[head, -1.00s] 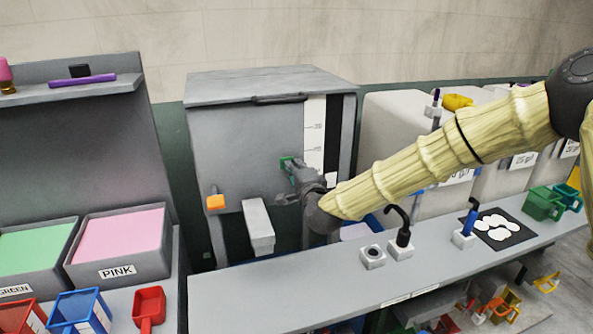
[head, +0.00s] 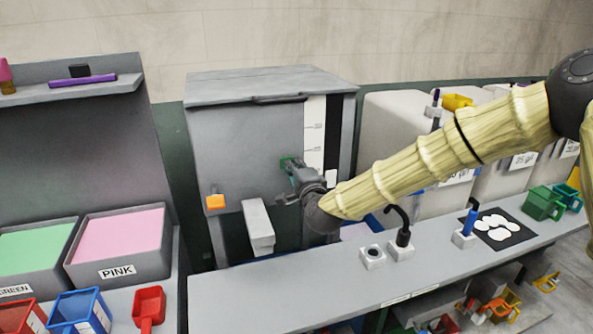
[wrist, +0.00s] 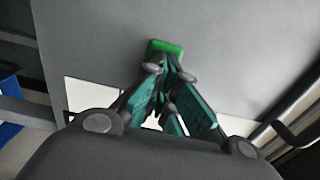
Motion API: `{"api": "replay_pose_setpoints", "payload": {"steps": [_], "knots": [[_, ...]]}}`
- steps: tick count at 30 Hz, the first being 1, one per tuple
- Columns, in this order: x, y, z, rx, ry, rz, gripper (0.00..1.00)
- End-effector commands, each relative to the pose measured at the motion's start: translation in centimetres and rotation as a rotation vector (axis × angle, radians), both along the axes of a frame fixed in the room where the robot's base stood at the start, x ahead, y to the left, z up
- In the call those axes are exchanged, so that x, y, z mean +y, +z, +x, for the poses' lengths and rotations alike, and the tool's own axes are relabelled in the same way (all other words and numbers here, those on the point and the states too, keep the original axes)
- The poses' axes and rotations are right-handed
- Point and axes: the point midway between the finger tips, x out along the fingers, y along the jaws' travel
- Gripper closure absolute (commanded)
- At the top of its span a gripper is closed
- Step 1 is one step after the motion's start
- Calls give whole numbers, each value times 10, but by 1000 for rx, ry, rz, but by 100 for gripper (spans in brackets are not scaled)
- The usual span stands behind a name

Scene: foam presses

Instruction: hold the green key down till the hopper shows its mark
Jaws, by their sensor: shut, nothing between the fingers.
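The grey hopper (head: 240,135) stands against the back wall. A white scale strip (head: 314,135) with small marks runs down its right front, beside a dark strip (head: 333,133). The green key (head: 285,162) is on the hopper's front, left of the scale; in the wrist view the key (wrist: 165,46) is a bright green block on the grey face. My gripper (head: 291,168) is shut and empty, its tips at the key's lower edge. In the wrist view its teal fingers (wrist: 168,64) meet there. I cannot tell whether the key is pressed in.
An orange key (head: 215,202) is at the hopper's lower left, near a grey spout-like block (head: 257,226). A grey bench (head: 300,292) in front holds a black hook (head: 402,228) and a blue-handled tool (head: 470,218). The pink bin (head: 122,240) stands at left.

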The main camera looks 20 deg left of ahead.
Motion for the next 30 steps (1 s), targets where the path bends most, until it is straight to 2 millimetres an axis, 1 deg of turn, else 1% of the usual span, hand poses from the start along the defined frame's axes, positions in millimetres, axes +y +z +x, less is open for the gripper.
{"api": "replay_pose_setpoints", "payload": {"steps": [1, 16, 19, 23, 26, 30], "knots": [[0, 7, 4, -10, -5, 6, 100], [-1, 7, 4, -10, -5, 5, 100], [-2, 6, 1, -10, -5, 5, 100], [-10, 6, -8, -9, -3, 6, 100], [-19, 4, -19, -8, -2, 6, 100], [-34, 1, -39, -6, 0, 5, 100]]}}
